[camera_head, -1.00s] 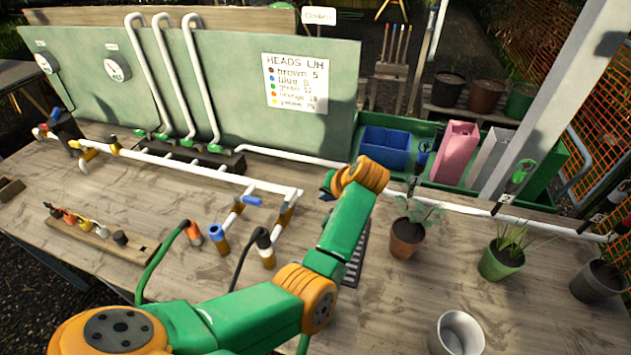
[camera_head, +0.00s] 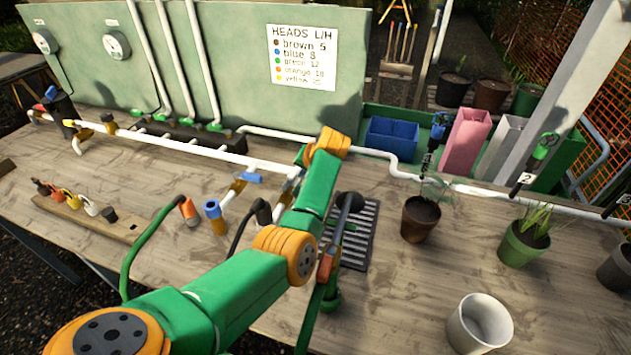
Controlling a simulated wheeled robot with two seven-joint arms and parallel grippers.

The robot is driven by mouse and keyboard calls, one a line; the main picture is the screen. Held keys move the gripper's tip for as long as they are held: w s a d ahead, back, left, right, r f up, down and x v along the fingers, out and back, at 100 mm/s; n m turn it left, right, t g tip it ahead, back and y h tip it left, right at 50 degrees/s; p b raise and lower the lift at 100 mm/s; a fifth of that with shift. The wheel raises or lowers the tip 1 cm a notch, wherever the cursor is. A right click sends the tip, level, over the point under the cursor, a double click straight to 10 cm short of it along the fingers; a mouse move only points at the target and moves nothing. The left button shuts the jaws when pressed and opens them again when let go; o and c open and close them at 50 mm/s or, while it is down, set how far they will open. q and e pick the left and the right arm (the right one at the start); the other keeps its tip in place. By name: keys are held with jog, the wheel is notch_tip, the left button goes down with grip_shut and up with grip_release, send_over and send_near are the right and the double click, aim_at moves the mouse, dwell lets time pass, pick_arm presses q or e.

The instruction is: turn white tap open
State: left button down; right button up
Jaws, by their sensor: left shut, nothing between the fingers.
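A white pipe (camera_head: 190,147) runs along the table with short branches at its right end. One branch carries a tap with a blue handle (camera_head: 250,178). The neighbouring branch has a tan tap body (camera_head: 285,192), partly behind my left forearm. I cannot make out a white handle clearly; white parts there merge with the pipe end. My left gripper (camera_head: 300,162) is at the pipe's right end, mostly hidden behind my orange wrist, shut and empty. I cannot tell whether it touches the tap. My right gripper is not in view.
A blue-ended hose coupling (camera_head: 214,215) and an orange-ended hose (camera_head: 188,210) stand left of my arm. A rack of coloured heads (camera_head: 75,205) lies further left. A dark grate (camera_head: 358,235), plant pot (camera_head: 420,218) and white pot (camera_head: 480,322) are right.

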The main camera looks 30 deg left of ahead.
pick_arm(q)
jog(key=shift+w+a, duration=0.1)
jog(key=shift+w, duration=0.1)
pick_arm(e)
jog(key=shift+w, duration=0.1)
pick_arm(q)
jog(key=shift+w+a+n+g, duration=0.1)
jog(key=shift+a+n+g, duration=0.2)
jog(key=shift+a+n, duration=0.25)
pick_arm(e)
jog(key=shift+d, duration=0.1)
pick_arm(q)
jog(key=shift+r+y, duration=0.1)
jog(key=shift+y, duration=0.2)
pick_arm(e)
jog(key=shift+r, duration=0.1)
